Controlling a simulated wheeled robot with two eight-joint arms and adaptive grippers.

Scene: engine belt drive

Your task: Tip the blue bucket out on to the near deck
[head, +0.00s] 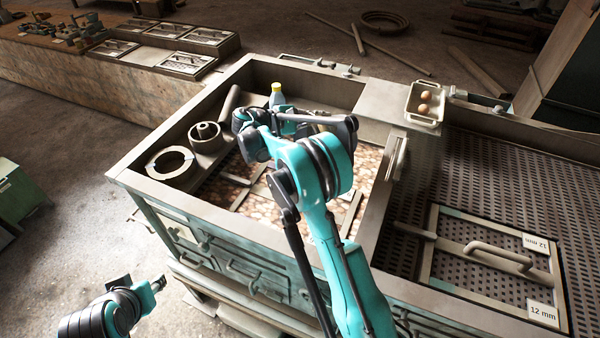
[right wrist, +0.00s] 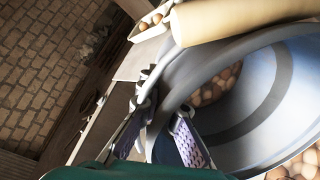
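In the right wrist view the blue-grey bucket (right wrist: 270,75) fills the right side, tilted with its mouth showing. Brown rounded pieces (right wrist: 222,85) show inside it, and more lie below its rim at bottom right. My right gripper (right wrist: 165,125) has its two fingers on either side of the bucket's rim and looks shut on it. In the head view my right arm reaches over the open bin, and I cannot make out the bucket there. My left gripper (head: 158,284) is at the lower left, off the machine, its opening unclear. I cannot tell which surface is the near deck.
The open bin (head: 135,182) has a mottled brown floor (head: 285,185). It holds a pale ring (head: 169,163), a round fitting (head: 205,136) and a yellow-capped bottle (head: 277,97). A tray with round items (head: 424,104) sits on the far edge. A handled frame marked 12 mm (head: 541,313) lies on perforated plate.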

